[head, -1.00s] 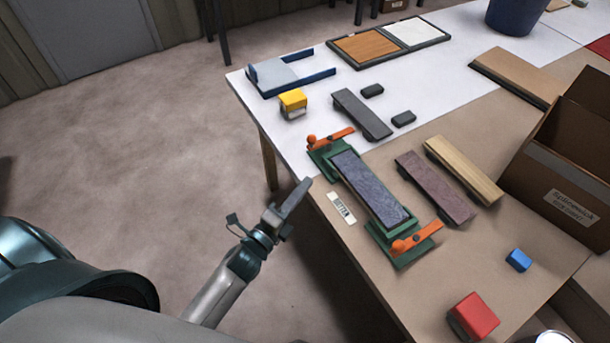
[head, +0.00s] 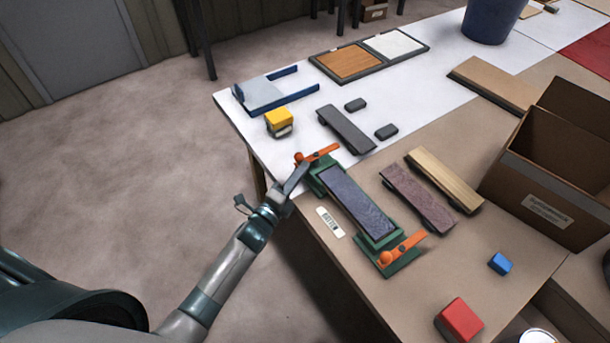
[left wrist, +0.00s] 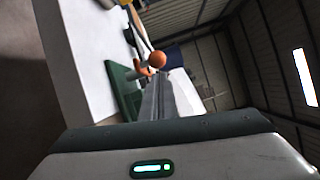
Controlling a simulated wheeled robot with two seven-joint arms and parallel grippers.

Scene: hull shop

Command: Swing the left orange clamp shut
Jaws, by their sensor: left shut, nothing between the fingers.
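The green fixture (head: 402,262) lies on the table's near left part with a dark slab (head: 355,200) in it. The left orange clamp (head: 322,153) is at its far end, with a round knob at the lever's left end. The other orange clamp (head: 403,248) is at its near end. My left gripper (head: 301,168) is shut and empty, its tips close beside the left clamp's knob. In the left wrist view the orange knob (left wrist: 157,59) shows just beyond the fingers (left wrist: 158,88). I cannot tell whether they touch. My right gripper is out of view.
A white label (head: 330,222) lies beside the fixture. A cardboard box (head: 540,190) stands at right. Open floor lies left of the table edge.

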